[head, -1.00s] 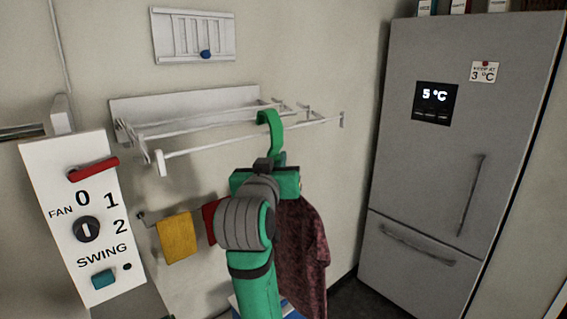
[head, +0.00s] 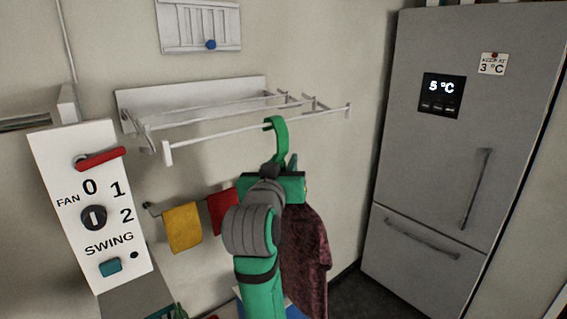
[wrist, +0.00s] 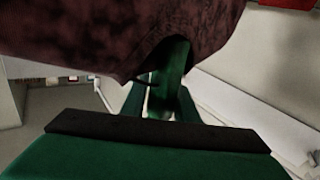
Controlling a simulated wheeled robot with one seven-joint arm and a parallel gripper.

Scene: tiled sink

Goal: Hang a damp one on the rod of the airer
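The white airer (head: 190,96) is fixed to the wall, and its front rod (head: 215,136) runs along its near side. My gripper (head: 286,168) is below this rod, shut on a green hanger (head: 281,137). A dark maroon garment (head: 305,255) hangs from the hanger. The hanger's hook top lines up with the front rod; I cannot tell whether it rests on it. In the wrist view, the gripper's fingers (wrist: 160,100) are on either side of the hanger (wrist: 178,68), and the garment (wrist: 90,35) covers the upper part. My arm hides part of the garment.
A lower rail holds a yellow cloth (head: 182,228) and a red cloth (head: 222,208). A fan control panel (head: 75,160) is at left, a grey fridge (head: 420,170) at right. A shuttered vent (head: 185,25) is above the airer. The rod right of the hook is bare.

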